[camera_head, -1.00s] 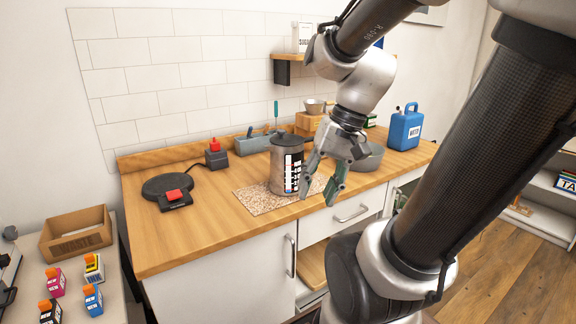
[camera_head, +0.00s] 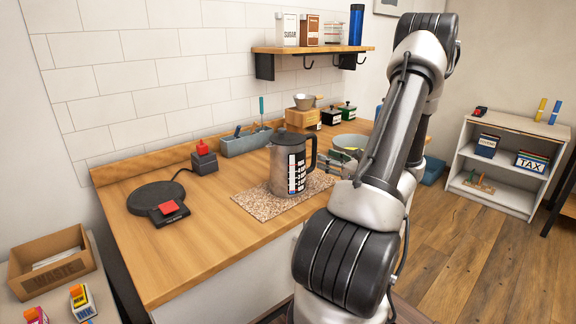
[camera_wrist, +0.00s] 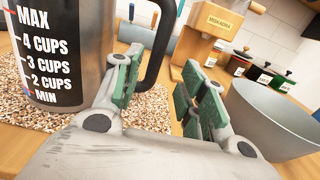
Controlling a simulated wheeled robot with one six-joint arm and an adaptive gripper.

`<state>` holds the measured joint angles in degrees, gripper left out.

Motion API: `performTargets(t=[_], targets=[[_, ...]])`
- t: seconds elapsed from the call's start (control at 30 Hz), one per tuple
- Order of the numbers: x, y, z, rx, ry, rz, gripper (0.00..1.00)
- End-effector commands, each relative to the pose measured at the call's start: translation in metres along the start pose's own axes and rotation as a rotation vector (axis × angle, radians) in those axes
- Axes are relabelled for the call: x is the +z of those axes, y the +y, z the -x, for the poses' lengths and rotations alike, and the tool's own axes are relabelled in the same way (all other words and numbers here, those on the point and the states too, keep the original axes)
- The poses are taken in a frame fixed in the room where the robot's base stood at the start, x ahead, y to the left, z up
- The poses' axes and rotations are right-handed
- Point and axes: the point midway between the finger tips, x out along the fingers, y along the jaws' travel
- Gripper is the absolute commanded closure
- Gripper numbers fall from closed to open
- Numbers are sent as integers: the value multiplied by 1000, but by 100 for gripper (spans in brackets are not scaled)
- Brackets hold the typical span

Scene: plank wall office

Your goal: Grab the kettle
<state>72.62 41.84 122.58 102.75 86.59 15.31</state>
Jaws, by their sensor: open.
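The kettle (camera_head: 281,172) is a steel jug with a dark lid, a black handle on its right and a black level scale. It stands upright on a speckled mat (camera_head: 253,205) on the wooden counter. In the wrist view the kettle (camera_wrist: 50,50) fills the left side, with MAX, cup marks and MIN legible. Its black handle (camera_wrist: 164,35) curves down behind my left finger, in line with the gap between the fingers. My gripper (camera_wrist: 162,92) is open and empty. In the head view my gripper (camera_head: 341,160) is just right of the handle, partly hidden by my arm.
A pale bowl (camera_wrist: 270,115) stands close to the right of my gripper. A wooden grinder (camera_wrist: 205,45) and several dark lidded jars stand behind. A black round hotplate (camera_head: 155,197) with a red switch is left on the counter. A shelf (camera_head: 310,50) hangs above. The counter's left front is clear.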

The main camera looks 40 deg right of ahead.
Motion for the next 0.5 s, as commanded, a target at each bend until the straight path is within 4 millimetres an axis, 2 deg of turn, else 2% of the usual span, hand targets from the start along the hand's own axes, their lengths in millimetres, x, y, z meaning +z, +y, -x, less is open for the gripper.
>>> performTargets(t=[0.3, 0.5], targets=[[-2, 6, -47, 7, 1, 2, 59], [-2, 6, -66, 6, 2, 1, 59]])
